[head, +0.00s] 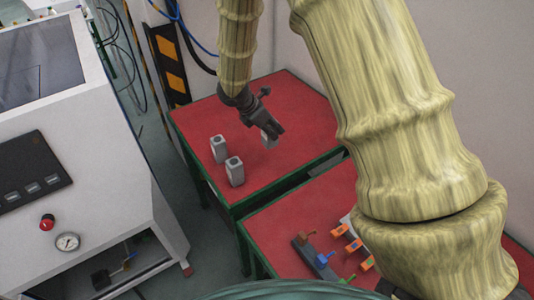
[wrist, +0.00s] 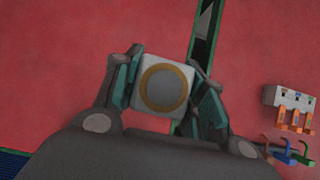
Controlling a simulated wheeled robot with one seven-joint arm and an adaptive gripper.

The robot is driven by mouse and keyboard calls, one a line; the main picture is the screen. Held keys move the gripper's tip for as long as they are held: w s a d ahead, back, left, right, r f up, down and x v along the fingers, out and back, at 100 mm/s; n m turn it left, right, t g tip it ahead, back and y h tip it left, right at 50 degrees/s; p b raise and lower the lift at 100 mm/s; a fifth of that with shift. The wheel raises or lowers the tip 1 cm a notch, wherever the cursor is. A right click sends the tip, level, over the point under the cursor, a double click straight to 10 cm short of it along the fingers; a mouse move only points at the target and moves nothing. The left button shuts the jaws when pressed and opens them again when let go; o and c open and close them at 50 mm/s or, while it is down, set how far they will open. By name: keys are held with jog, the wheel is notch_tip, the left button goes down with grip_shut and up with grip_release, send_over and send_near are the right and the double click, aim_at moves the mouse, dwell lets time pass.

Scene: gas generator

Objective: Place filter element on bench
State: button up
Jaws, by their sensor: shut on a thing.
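The held filter element (wrist: 163,88) shows in the wrist view as a pale square end with a tan ring around a grey centre. My gripper (wrist: 165,85) is shut on it, with one finger on each side. In the head view the filter element (head: 268,142) is a grey block partly hidden by my gripper (head: 274,130). It is over the far red-topped bench (head: 290,95); I cannot tell whether its bottom touches the bench.
Two similar grey blocks (head: 219,148) (head: 235,171) stand upright on the same bench, left of my gripper. A nearer red bench (head: 285,215) holds a rack with coloured valve handles (head: 340,231). A white machine cabinet (head: 95,170) stands at left. The far bench's back is clear.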

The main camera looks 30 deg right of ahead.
jog(key=shift+w+f, duration=0.1)
jog(key=shift+d+f+p, duration=0.1)
jog(key=shift+f+p, duration=1.15)
jog(key=shift+f, duration=3.6)
jog(key=shift+f, duration=0.1)
jog(key=o, duration=1.1)
jog(key=shift+c, duration=0.2)
jog(key=shift+r, duration=0.2)
jog(key=b+v, duration=0.2)
jog(key=v, duration=0.9)
jog(key=shift+a+r, duration=0.2)
jog(key=shift+r, duration=0.15)
